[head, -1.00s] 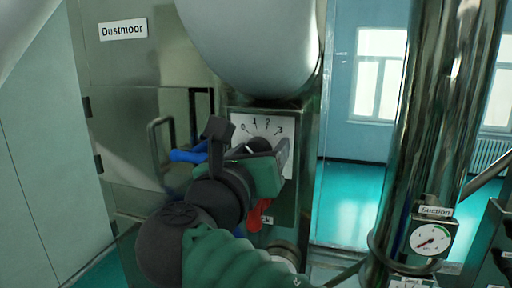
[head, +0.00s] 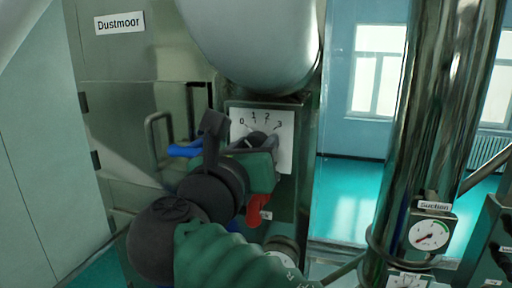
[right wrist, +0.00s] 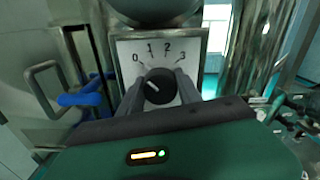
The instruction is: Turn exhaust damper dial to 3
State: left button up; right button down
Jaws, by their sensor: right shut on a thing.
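The exhaust damper dial is a black round knob (right wrist: 160,86) with a pale pointer mark, on a white plate (right wrist: 129,48) numbered 0 to 3. In the head view the pale mark shows on the 0 side of the knob (head: 257,138); the exact reading is hard to tell. My right gripper (right wrist: 159,91) is shut on the knob, one finger on each side of it. In the head view my right gripper (head: 262,146) covers the lower part of the plate. My left gripper is not in view.
A blue handle (head: 185,150) is close left of my right gripper and a red handle (head: 257,208) is below it. A large pale rounded vessel (head: 250,45) hangs above the plate. A shiny pipe (head: 425,110) and a suction gauge (head: 430,234) stand to the right.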

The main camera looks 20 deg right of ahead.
jog(key=m+b, duration=0.2)
jog(key=m, duration=0.1)
jog(key=shift+b, duration=0.3)
jog(key=m+b, duration=0.3)
jog(key=m, duration=0.2)
jog(key=shift+s+d+m, duration=0.1)
jog(key=shift+m, duration=0.3)
jog(key=m+b, duration=0.2)
jog(key=m, duration=0.3)
jog(key=shift+f+b, duration=0.1)
jog(key=shift+b, duration=0.2)
jog(key=shift+f+m+b, duration=0.1)
jog(key=shift+m+b, duration=0.45)
jog(key=shift+m, duration=1.15)
jog(key=c, duration=1.3)
grip_release()
jog(key=shift+f, duration=0.1)
jog(key=o, duration=0.5)
jog(key=shift+s, duration=0.15)
jog(key=shift+s+r, duration=0.1)
jog(key=shift+r, duration=0.1)
jog(key=shift+a, duration=0.2)
